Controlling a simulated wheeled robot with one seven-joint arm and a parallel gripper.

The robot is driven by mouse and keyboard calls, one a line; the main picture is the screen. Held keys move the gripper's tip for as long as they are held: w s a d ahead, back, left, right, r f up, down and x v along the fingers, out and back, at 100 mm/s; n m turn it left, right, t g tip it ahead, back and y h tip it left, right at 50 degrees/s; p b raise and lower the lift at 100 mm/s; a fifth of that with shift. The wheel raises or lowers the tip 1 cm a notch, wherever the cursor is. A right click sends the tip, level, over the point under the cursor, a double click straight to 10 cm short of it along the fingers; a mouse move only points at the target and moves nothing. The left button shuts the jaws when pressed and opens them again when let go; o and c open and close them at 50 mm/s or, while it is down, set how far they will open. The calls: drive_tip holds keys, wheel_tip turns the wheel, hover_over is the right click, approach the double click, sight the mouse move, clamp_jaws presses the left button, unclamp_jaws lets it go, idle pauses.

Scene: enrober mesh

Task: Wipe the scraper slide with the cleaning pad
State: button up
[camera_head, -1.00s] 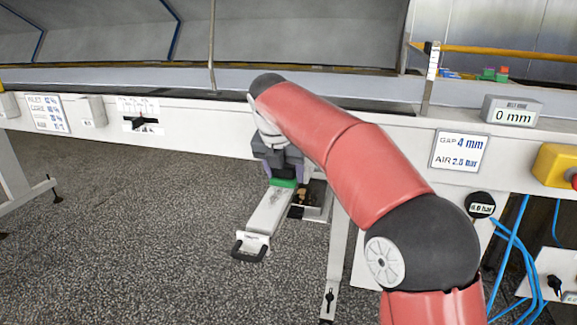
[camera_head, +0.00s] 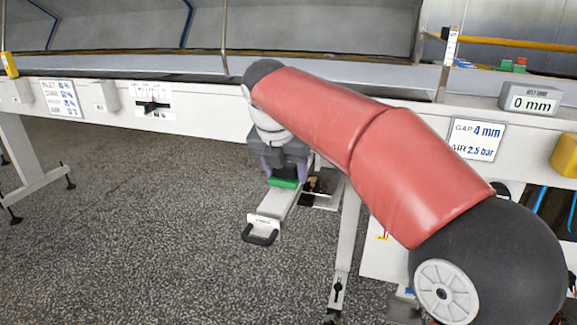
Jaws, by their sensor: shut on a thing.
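The scraper slide (camera_head: 272,206) is a pale flat bar. It sticks out from under the white machine frame toward me and ends in a labelled plate and a black handle (camera_head: 261,236). My gripper (camera_head: 284,174) points down over the slide's far part and is shut on the green cleaning pad (camera_head: 284,183). The pad appears to rest on the slide's top, but I cannot tell for sure that they touch. The gripper and pad hide the slide's far end.
Beside the slide on the right is an open tray (camera_head: 322,198) with dark and brown residue. A support leg (camera_head: 346,235) stands further right. The white machine rail (camera_head: 210,118) runs above. Speckled floor (camera_head: 130,220) lies open to the left.

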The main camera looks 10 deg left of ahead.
sight(282, 190)
drive_tip(key=shift+s+a+f+b, duration=0.15)
drive_tip(key=shift+s+b, duration=0.15)
drive_tip(key=shift+s, duration=1.6)
wheel_tip(282, 190, up, 4)
drive_tip(key=p, duration=0.3)
drive_tip(key=shift+f, duration=0.2)
drive_tip(key=shift+r, duration=1.2)
wheel_tip(282, 190, up, 3)
drive_tip(key=shift+f, duration=0.1)
